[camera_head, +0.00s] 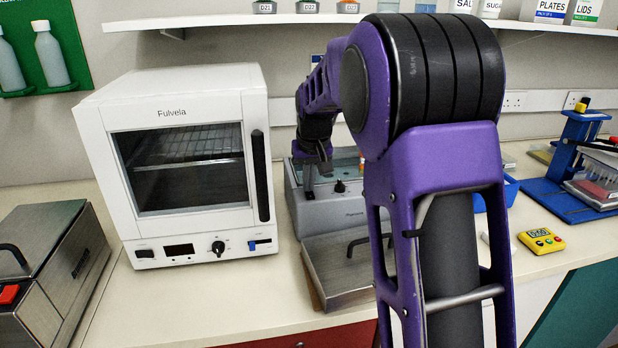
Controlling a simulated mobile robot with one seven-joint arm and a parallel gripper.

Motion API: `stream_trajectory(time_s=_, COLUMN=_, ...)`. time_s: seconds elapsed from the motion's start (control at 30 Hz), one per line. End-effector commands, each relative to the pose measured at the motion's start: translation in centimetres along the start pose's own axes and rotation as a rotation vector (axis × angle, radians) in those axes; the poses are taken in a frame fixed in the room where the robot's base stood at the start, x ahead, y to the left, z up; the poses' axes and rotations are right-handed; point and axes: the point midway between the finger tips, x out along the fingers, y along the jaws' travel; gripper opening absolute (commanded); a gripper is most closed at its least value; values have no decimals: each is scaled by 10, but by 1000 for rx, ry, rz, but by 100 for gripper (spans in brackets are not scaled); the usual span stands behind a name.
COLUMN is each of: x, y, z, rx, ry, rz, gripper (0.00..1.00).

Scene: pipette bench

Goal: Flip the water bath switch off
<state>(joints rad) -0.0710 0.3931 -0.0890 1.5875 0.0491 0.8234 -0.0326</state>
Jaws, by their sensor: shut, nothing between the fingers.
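The water bath (334,214) is a grey box with a clear, teal-tinted open top, standing at the back of the bench right of the white oven. A dark knob (340,187) shows on its front face. My gripper (310,192) points down at the left part of that front, with its fingers shut and nothing seen between them. The bath's switch cannot be made out; the gripper covers part of the panel's left side, and my arm hides the bath's right side. I cannot tell whether the fingertips touch the panel.
A steel lid with a dark handle (335,262) lies in front of the bath. A white oven (95,140) stands close on the left. A steel box with a red switch (9,294) is at far left. A yellow timer (541,241) and blue stand (560,200) are right.

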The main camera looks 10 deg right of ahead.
Motion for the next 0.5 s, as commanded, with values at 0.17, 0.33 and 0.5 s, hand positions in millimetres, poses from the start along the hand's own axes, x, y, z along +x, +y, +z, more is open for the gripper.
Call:
stream_trajectory(time_s=0.17, x=0, y=0, z=0, rx=0, ry=0, rz=0, gripper=0)
stream_trajectory(time_s=0.33, x=6, y=0, z=-1, rx=1, ry=0, rz=0, gripper=0)
stream_trajectory(time_s=0.5, x=7, y=0, z=0, rx=0, ry=-3, rz=0, gripper=0)
